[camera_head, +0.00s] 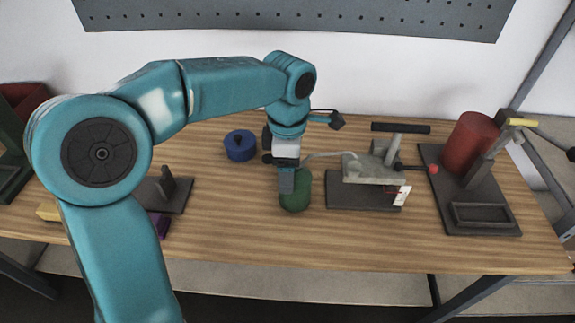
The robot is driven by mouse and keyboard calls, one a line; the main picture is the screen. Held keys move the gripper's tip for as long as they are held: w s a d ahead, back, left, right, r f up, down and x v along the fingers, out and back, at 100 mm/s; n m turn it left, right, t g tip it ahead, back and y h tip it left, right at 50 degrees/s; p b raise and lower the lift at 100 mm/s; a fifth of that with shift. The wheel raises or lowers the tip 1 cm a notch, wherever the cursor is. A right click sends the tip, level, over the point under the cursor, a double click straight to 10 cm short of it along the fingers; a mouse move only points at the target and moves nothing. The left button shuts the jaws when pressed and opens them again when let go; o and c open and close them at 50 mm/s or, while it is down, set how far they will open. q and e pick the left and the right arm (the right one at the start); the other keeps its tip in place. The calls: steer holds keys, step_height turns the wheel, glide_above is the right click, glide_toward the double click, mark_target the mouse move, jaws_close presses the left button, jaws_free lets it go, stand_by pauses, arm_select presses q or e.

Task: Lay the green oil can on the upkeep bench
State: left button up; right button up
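The green oil can (297,198) stands on the wooden bench (240,225) near the middle of the view. Its rounded green body shows below my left gripper, and its upper part is mostly hidden. A thin pale spout (325,155) seems to run from it to the right. My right gripper is not in view.
A blue round container (240,146) stands left of the can. A grey press-like fixture (375,170) on a dark base is close on the right. Further right, a red cylinder (470,142) stands on a dark plate. Bare wood lies in front of the can.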

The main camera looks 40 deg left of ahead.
arm_select(q)
steer(key=o, duration=1.6)
step_height(320, 180, up, 16)
steer(key=p, duration=0.3)
steer(key=shift+r, duration=0.15)
